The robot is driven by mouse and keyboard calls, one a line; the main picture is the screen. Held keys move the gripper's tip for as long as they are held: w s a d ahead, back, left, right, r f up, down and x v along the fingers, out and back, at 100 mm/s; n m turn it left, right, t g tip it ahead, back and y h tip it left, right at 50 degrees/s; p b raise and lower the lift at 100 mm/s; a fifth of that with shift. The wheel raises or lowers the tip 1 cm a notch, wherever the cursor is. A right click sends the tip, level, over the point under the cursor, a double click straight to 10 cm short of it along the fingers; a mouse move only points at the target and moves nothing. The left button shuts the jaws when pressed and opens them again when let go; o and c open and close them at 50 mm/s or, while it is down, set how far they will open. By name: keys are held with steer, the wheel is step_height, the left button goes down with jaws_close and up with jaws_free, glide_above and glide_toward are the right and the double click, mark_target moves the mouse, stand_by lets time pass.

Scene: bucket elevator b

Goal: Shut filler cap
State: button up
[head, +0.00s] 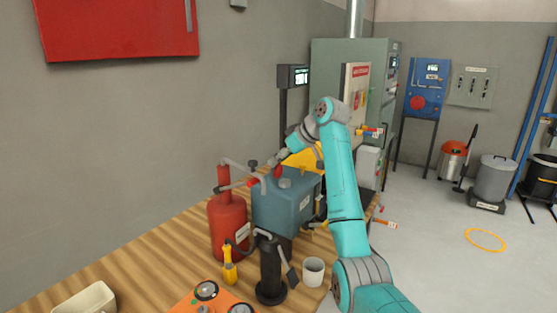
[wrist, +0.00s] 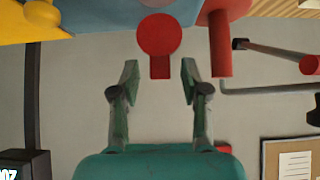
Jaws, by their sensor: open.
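A blue-grey tank (head: 278,208) stands on the wooden bench. A small round grey fitting (head: 285,183) is on its top. A red part (head: 278,170) stands up above the tank top by my gripper (head: 280,158); it looks like the filler cap, raised. In the wrist view a red disc with a short tab (wrist: 159,36) shows beyond my gripper (wrist: 159,75), in line with the gap between the fingers. I cannot tell how the red part joins the tank.
A red cylinder (head: 228,225) with a hose stands left of the tank. A black hand pump (head: 270,270), a white cup (head: 313,271) and a yellow-handled tool (head: 229,265) are in front. A yellow part (head: 302,159) is behind.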

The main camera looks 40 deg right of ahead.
steer(key=shift+w+a+f, duration=0.1)
steer(key=shift+w+f, duration=0.1)
jaws_close()
